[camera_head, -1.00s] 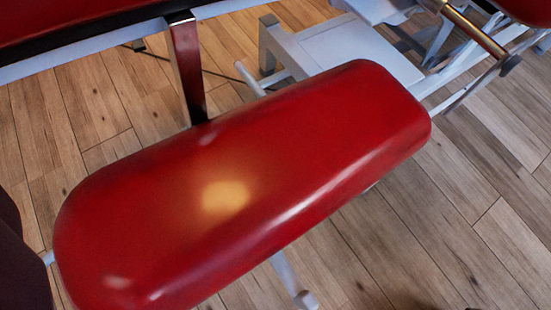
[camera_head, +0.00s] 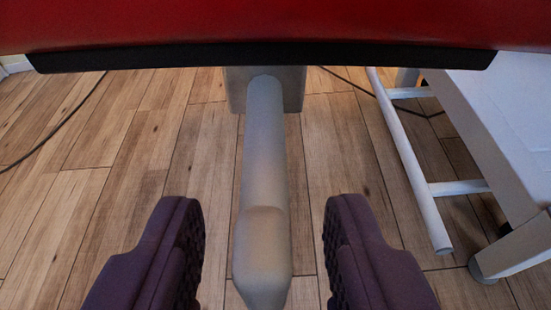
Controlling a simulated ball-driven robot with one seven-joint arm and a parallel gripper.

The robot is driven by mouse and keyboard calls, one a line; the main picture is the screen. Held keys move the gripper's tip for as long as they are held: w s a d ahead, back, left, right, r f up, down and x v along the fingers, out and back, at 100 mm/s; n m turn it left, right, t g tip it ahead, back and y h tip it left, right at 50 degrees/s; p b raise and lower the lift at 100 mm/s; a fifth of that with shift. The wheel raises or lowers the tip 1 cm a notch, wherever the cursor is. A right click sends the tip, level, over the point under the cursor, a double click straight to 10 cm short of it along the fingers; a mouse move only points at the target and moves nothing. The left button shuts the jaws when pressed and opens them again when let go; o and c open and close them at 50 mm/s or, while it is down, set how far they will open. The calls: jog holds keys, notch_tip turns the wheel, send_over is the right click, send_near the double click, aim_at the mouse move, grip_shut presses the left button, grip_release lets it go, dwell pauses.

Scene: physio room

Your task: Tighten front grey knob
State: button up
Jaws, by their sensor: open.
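A grey knob (camera_head: 262,258) with a long shaft (camera_head: 266,150) hangs below the red padded cushion (camera_head: 270,25) and points toward me. The shaft comes from a grey block (camera_head: 238,92) under the cushion's black underside. My gripper (camera_head: 264,235) is open, with one dark purple finger on each side of the knob. There is a clear gap between each finger and the knob, and neither touches it. The knob's lower tip runs close to the bottom edge of the view.
A white frame (camera_head: 500,140) with a foot stands at the right. A white bar (camera_head: 410,165) angles down beside it, right of my gripper. Dark cables (camera_head: 60,125) lie on the wooden floor. The cushion overhangs the top of the view.

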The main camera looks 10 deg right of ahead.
jog(key=shift+b+x, duration=0.3)
jog(key=shift+x, duration=0.9)
grip_shut()
jog(key=shift+y, duration=0.3)
jog(key=m+y, duration=0.1)
jog(key=m, duration=0.2)
jog(key=shift+t+p, duration=0.35)
jog(key=shift+t, duration=0.05)
jog(key=m+t+y, duration=0.1)
jog(key=m+y, duration=0.1)
jog(key=m, duration=0.1)
jog(key=m+t+y, duration=0.1)
jog(key=m+t, duration=0.1)
jog(key=m, duration=0.1)
jog(key=shift+m+b, duration=0.35)
jog(key=shift+m, duration=0.05)
jog(key=shift+m+t, duration=0.8)
jog(key=shift+m, duration=1.2)
